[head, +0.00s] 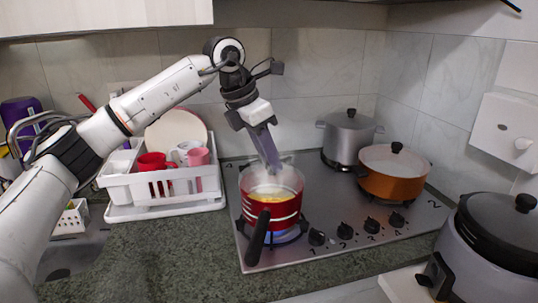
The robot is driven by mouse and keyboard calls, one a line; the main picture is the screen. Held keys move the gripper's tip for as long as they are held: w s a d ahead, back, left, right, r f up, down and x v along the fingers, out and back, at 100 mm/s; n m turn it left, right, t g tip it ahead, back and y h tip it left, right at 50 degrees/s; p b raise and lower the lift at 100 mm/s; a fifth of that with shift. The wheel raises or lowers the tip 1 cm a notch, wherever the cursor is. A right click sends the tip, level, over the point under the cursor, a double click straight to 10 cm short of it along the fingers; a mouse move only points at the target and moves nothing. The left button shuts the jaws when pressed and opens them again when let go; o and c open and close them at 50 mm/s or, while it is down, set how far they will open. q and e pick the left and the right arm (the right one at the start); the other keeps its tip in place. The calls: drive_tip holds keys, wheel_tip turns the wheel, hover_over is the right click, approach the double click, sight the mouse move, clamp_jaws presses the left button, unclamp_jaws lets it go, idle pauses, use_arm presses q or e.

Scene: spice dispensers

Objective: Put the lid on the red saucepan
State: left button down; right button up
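The red saucepan (286,212) stands on the front left burner, its black handle (257,240) pointing to the front. Yellowish contents show inside and a pale haze hangs at its rim. No separate lid for it can be made out. My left gripper (254,120) is above the saucepan, pointing down. It appears shut on a slim purple-grey object (265,146), which slants down to the right with its lower end over the pan's far rim. What this object is cannot be told. My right gripper is not in view.
A blue flame shows under the saucepan on the steel hob (326,262). A lidded grey pot (350,142) and a covered orange pan (389,187) stand at the right. A white dish rack (128,185) holds mugs and a plate. A large cooker (478,255) fills the front right.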

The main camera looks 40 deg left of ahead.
use_arm(q)
drive_tip(key=shift+f, duration=0.45)
idle(0.3)
drive_tip(key=c, duration=0.9)
unclamp_jaws()
wheel_tip(320, 180, up, 5)
drive_tip(key=p, duration=0.4)
drive_tip(key=shift+r, duration=1.05)
drive_tip(key=shift+f, duration=0.1)
